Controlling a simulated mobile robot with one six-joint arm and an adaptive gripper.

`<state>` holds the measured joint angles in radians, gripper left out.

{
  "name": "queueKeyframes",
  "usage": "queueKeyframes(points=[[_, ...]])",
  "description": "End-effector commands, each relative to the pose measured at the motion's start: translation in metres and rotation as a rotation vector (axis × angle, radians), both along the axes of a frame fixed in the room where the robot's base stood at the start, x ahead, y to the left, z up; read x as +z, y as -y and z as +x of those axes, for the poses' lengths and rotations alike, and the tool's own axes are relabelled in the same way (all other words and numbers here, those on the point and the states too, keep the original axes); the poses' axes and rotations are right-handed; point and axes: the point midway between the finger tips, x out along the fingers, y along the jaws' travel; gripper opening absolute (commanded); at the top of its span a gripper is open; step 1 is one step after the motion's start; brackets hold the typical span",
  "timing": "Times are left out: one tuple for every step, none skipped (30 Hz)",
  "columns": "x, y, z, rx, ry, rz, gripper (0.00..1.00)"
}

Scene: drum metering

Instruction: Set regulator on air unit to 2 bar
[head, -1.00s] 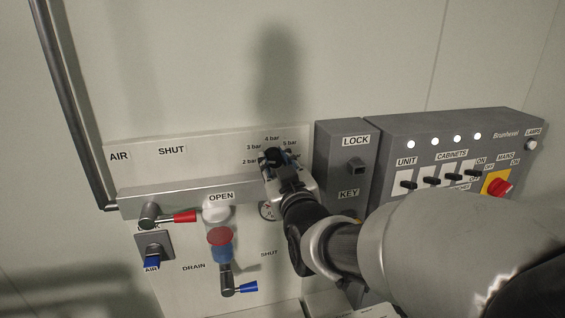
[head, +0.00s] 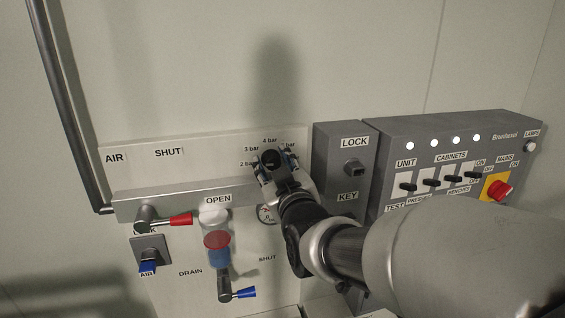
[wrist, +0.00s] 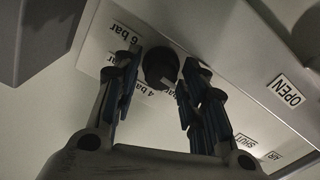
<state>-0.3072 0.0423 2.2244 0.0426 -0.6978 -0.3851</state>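The regulator knob (head: 270,157) is a dark round knob on the pale air unit panel (head: 215,148), with bar labels in an arc above it. In the wrist view the dark knob (wrist: 160,64) stands between the two blue-padded fingers. My gripper (head: 273,163) is at the knob, with one finger on each side. My gripper (wrist: 160,80) looks open in the wrist view, with narrow gaps beside the knob. The 4 bar and 6 bar labels can be read there; other labels are partly covered. I cannot tell which value the knob points to. A pressure gauge (head: 265,214) is partly hidden behind my gripper.
A red-handled valve (head: 180,219), a blue-handled drain valve (head: 240,294) and a red-and-blue fitting (head: 217,245) sit left of my gripper. The grey lock box (head: 352,150) and the cabinet switch panel (head: 450,165) stand close on the right.

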Motion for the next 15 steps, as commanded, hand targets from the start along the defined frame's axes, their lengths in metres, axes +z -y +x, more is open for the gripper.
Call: queueKeyframes(points=[[-0.0003, 0.0, 0.0, 0.0, 0.0, 0.0, 0.45], [-0.0003, 0.0, -0.0001, 0.0, -0.001, 0.0, 0.47], [-0.0004, 0.0, -0.0001, 0.0, -0.001, 0.0, 0.49], [-0.0004, 0.0, -0.0001, 0.0, -0.001, 0.0, 0.49], [-0.0005, 0.0, -0.0001, 0.0, -0.001, 0.0, 0.49], [-0.0006, -0.0001, -0.0001, 0.001, -0.001, 0.0, 0.49], [-0.0006, -0.0001, -0.0001, 0.001, -0.001, 0.0, 0.49], [-0.0007, 0.0, -0.0001, 0.001, -0.001, 0.0, 0.49], [-0.0007, 0.0, -0.0001, 0.001, -0.001, 0.0, 0.49], [-0.0007, 0.0, -0.0001, 0.001, -0.001, 0.0, 0.49], [-0.0007, 0.0, -0.0002, 0.001, -0.001, 0.0, 0.49], [-0.0006, 0.0001, -0.0008, 0.001, -0.001, 0.0, 0.49], [-0.0005, 0.0004, -0.0019, 0.001, -0.001, 0.0, 0.49], [-0.0003, 0.0009, -0.0035, 0.001, -0.001, 0.0, 0.49], [-0.0002, 0.0018, -0.0067, 0.001, -0.001, 0.0, 0.49]])
